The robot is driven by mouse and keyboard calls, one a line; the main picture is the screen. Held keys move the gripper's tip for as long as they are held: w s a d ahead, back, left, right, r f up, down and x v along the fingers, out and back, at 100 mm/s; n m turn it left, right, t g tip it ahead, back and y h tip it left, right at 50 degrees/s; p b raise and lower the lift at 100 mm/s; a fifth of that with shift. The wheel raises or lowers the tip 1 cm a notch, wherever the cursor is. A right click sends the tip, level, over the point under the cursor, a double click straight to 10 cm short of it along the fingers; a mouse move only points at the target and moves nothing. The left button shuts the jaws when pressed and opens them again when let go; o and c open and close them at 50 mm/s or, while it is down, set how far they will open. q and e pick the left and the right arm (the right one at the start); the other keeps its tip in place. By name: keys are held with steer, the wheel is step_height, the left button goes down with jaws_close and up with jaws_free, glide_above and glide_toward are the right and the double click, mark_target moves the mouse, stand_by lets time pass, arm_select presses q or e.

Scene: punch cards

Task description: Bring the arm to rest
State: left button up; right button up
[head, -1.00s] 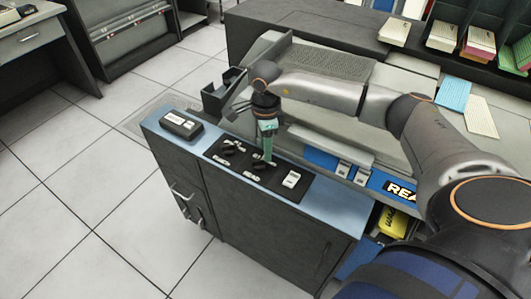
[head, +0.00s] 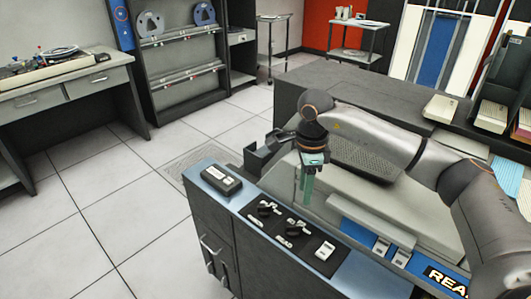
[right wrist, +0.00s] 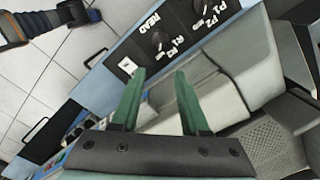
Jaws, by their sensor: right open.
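My right arm (head: 375,138) reaches in from the right in the head view, over the card machine. Its gripper (head: 308,190) points down with green fingers, above and behind the black control panel (head: 290,237). In the right wrist view the two green fingers (right wrist: 160,78) stand apart with nothing between them. The panel's knobs (right wrist: 160,40) and white switch (right wrist: 127,66) lie beyond the fingertips, apart from them. My left gripper is not in view.
A small dark box with a white label (head: 221,180) sits on the machine's blue edge (head: 240,212). A desk (head: 70,80) and a tape rack (head: 180,60) stand at the back left. The tiled floor (head: 110,205) at left is clear.

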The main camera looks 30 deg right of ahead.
steer(key=s+a+f+m+g+y+p, duration=0.1)
steer(key=s+a+y, duration=0.3)
steer(key=a, duration=0.7)
steer(key=s+a+f+g+y+p, duration=0.15)
steer(key=a+y, duration=0.45)
steer(key=a, duration=0.6)
steer(key=a+r+m+t+y+p, duration=0.2)
steer(key=a+r+m+t+y, duration=0.6)
steer(key=m, duration=0.5)
steer(key=w+d+f+m+t+h+p, duration=0.1)
steer(key=d+f+m+t+h, duration=0.4)
steer(key=m, duration=0.7)
steer(key=d+f+m+t+h+p, duration=0.1)
steer(key=d+f+m+t+h, duration=0.45)
steer(key=m, duration=0.55)
steer(key=s+d+f+m+g+h, duration=0.2)
steer(key=s+f+m+g, duration=0.1)
steer(key=s+f+m, duration=0.2)
steer(key=s+d+f+m+g+h, duration=0.3)
steer(key=s+f+m, duration=0.2)
steer(key=s+f, duration=0.4)
steer(key=shift+s+d+f+g+p, duration=0.35)
steer(key=shift+f+g+p, duration=0.1)
steer(key=shift+f, duration=0.15)
